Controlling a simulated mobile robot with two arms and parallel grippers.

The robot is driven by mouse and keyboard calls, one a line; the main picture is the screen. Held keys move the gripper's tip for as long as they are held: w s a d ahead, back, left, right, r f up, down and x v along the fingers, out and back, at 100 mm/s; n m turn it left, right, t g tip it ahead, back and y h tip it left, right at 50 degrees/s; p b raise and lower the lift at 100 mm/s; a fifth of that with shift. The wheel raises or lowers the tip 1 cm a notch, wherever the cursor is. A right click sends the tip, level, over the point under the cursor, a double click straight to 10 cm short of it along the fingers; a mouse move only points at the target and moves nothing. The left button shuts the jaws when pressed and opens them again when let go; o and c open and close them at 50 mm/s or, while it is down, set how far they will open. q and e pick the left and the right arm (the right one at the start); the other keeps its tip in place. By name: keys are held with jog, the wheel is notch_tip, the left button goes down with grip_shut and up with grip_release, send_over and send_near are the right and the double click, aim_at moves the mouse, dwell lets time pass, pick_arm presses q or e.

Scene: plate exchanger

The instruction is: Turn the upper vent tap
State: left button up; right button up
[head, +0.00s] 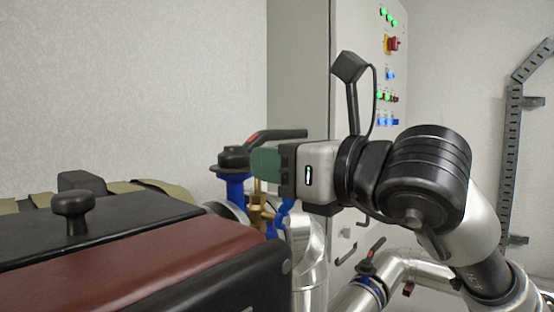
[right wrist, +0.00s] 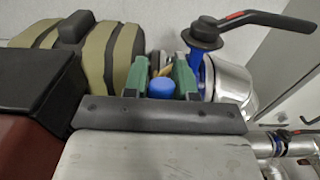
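A brass tap (head: 257,208) with a blue handle (head: 284,212) sits beside a blue valve body in the head view. My right gripper (head: 266,162) is above it, with its green fingers pointing left. In the right wrist view, the two green fingers (right wrist: 161,76) are apart. The rounded blue end of the handle (right wrist: 162,87) and some brass (right wrist: 166,71) show between them. I cannot tell whether the fingers touch the handle. The rest of the tap is hidden behind the gripper. My left gripper is not in view.
A larger valve with a black, red-marked lever (head: 276,135) stands right beside my right fingers. A dark red and black block (head: 150,255) fills the lower left. Silver pipes (head: 308,245) run below. A grey control cabinet (head: 300,60) stands behind.

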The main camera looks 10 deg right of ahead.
grip_shut()
jog(key=shift+s+a+f+n+b, duration=0.1)
jog(key=shift+n+b, duration=0.2)
jog(key=shift+b, duration=0.3)
jog(key=shift+s+a+f+n+b, duration=0.15)
jog(key=shift+s+a+n+b, duration=0.3)
jog(key=shift+n+b, duration=0.85)
jog(key=shift+s+a+f+n+b, duration=0.2)
jog(key=shift+s+a+n+b, duration=0.45)
jog(key=shift+b, duration=1.1)
jog(key=shift+s+a+f+n+b, duration=0.15)
jog(key=shift+s+a+n+b, duration=0.1)
jog(key=shift+n+b, duration=1.15)
jog(key=shift+o, duration=2.3)
grip_release()
